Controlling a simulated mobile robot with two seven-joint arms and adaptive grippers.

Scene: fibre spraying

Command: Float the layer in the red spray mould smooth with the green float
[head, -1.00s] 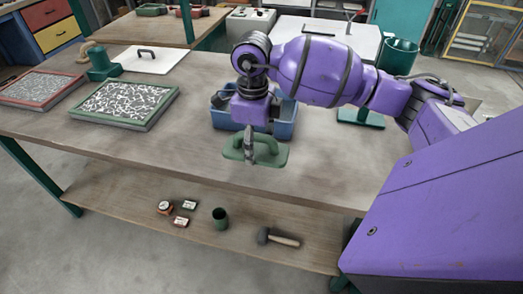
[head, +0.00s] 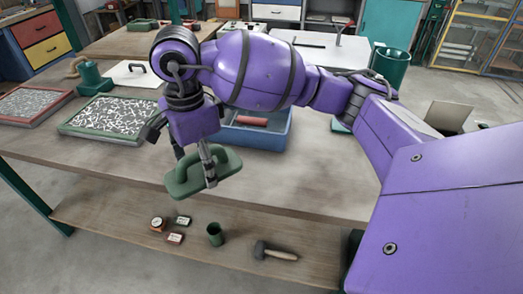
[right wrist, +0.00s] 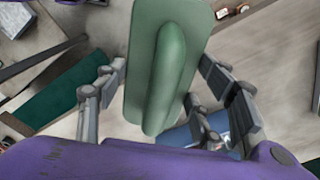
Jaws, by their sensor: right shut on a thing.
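The red spray mould (head: 37,120) lies on the bench at the far left of the head view, partly cut off by the picture's edge, with a white fibre-flecked layer inside its red rim. The green float (head: 222,165) has a flat plate and a raised handle. My right gripper (head: 207,163) is shut on it and holds it over the front part of the bench, right of the moulds and tilted. In the right wrist view the float (right wrist: 140,65) sits between the fingers (right wrist: 165,85). My left gripper is not in view.
A green-rimmed mould (head: 100,138) with a similar layer lies between the red mould and my gripper. A blue tray (head: 262,139) with a red-handled item stands behind my right gripper. A green pump-like device (head: 92,78) and a white board (head: 135,72) stand behind the moulds.

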